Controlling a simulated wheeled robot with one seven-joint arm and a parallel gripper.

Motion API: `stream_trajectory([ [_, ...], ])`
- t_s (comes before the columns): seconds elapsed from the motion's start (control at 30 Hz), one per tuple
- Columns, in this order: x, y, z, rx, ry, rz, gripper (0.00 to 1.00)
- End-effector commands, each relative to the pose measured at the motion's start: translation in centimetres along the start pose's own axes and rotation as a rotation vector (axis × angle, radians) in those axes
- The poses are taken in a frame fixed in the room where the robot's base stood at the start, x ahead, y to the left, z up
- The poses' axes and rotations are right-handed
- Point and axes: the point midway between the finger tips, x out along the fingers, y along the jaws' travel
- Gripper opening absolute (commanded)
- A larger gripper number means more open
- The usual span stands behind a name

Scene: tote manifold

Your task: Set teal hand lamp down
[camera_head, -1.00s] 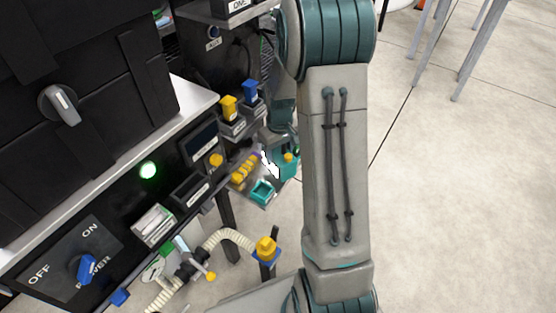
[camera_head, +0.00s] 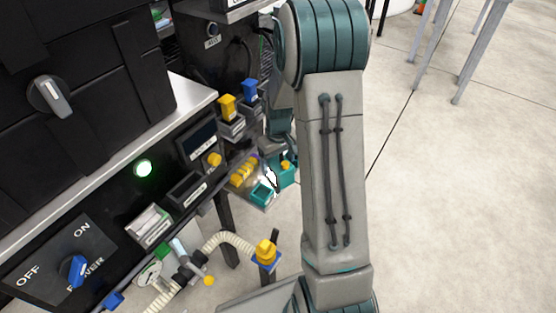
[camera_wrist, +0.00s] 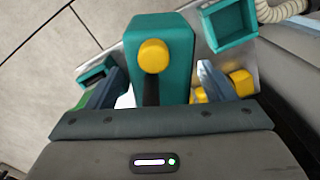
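The teal hand lamp (camera_wrist: 180,75) is in the middle of the wrist view, with a round yellow knob (camera_wrist: 153,56) facing me. My gripper (camera_wrist: 160,68) has one finger on each side of the lamp, and the fingertips lie close against its sides. Narrow gaps show nearer the finger bases. In the head view the lamp (camera_head: 287,177) is at the right end of a small tray (camera_head: 267,202), below my gripper (camera_head: 281,154). Whether its underside rests on the tray is hidden.
A teal open bin (camera_head: 264,191) lies just left of the lamp, with yellow pieces (camera_head: 243,172) beyond it. It also shows in the wrist view (camera_wrist: 229,25). The black panel stands to the left, above a corrugated hose (camera_head: 230,238). Open floor lies to the right.

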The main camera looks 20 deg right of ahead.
Motion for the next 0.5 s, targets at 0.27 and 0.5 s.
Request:
stream_trajectory([
  [0.27,-1.5,0.0,-0.1,0.0,0.003,0.001,0.76],
  [0.5,-6.7,0.1,-0.1,0.0,0.005,0.002,0.76],
])
